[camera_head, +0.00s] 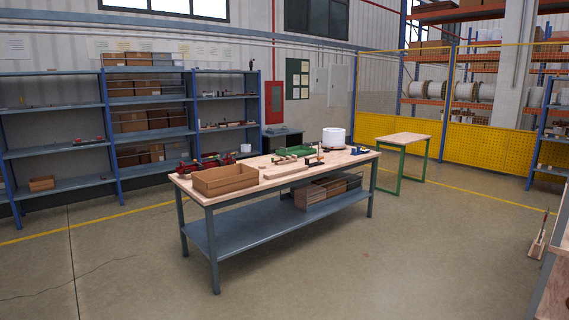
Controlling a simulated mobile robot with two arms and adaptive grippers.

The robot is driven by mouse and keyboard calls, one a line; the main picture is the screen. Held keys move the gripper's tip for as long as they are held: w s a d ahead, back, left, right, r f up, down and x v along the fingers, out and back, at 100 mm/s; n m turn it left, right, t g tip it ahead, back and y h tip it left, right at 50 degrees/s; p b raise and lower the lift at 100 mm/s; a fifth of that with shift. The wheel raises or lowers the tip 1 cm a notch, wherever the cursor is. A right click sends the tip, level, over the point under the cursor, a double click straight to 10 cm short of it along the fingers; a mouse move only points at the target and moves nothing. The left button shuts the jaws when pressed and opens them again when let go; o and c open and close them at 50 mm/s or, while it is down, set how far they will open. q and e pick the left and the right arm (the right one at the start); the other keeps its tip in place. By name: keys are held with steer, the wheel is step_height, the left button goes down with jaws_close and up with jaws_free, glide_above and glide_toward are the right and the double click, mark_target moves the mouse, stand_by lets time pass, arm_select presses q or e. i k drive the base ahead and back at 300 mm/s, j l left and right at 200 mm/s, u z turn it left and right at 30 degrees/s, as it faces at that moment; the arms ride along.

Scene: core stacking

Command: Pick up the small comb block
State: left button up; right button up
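A workbench (322,167) with a pale wooden top stands in the middle of the room, some way off. Several small parts lie on its top, too small in this view for me to tell which one is the small comb block. A long pale wooden piece (286,172) lies near the front edge. A green tray (295,151) with small parts at it sits toward the back. Neither of my grippers is in view.
The bench also holds a wooden crate (228,183), a red tool (194,166) and a white cylinder (334,136). A green-legged table (405,138) stands behind right. A broom-like tool (538,243) is at far right. The front floor is clear.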

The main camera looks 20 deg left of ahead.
mark_target(293, 159)
steer(key=i, duration=1.55)
steer(key=i+u, duration=0.1)
steer(key=i, duration=1.45)
steer(key=i+l, duration=0.15)
steer(key=i, duration=1.45)
